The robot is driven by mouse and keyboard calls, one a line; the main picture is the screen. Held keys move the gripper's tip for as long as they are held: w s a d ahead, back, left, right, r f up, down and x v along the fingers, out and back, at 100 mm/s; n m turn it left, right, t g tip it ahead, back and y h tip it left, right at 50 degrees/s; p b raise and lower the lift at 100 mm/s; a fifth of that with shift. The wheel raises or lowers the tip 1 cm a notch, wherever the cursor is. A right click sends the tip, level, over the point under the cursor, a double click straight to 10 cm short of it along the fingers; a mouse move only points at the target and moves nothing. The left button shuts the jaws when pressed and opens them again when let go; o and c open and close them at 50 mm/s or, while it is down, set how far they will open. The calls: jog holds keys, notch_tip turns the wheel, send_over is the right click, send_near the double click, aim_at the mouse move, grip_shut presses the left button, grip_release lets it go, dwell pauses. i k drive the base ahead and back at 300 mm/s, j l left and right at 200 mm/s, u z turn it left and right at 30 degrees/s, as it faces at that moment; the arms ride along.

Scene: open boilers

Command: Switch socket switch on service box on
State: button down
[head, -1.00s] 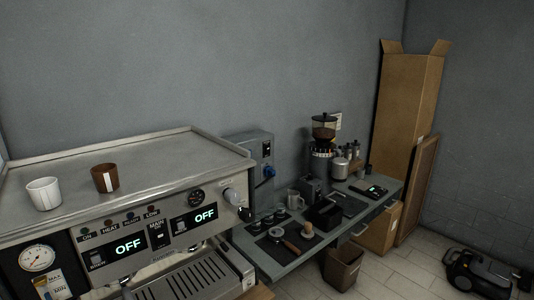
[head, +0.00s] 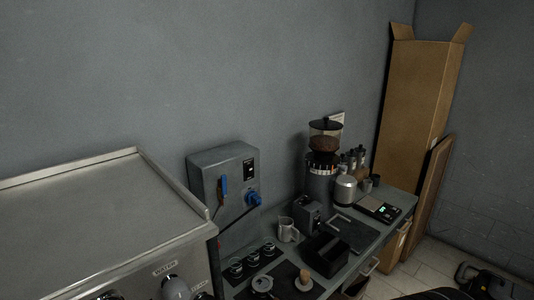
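The service box (head: 211,165) is a grey metal box on the wall, behind the right end of the espresso machine. Its front carries a small black switch (head: 249,168) at the upper right; its position is too small to read. A blue plug or socket (head: 254,198) sits below that switch. A blue lever (head: 223,187) is on the left part of the front. My gripper is not in view.
The steel espresso machine (head: 100,205) fills the lower left. A counter right of it holds a grinder (head: 322,165), a metal pitcher (head: 287,229), a black knock box (head: 325,254) and a scale (head: 378,208). A tall cardboard box (head: 415,105) stands at the back right.

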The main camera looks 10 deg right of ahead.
aim_at(249, 169)
jog(key=i+l, duration=0.2)
jog(key=i, duration=0.3)
jog(key=i+l, duration=0.2)
jog(key=i, duration=0.3)
jog(key=z, duration=0.05)
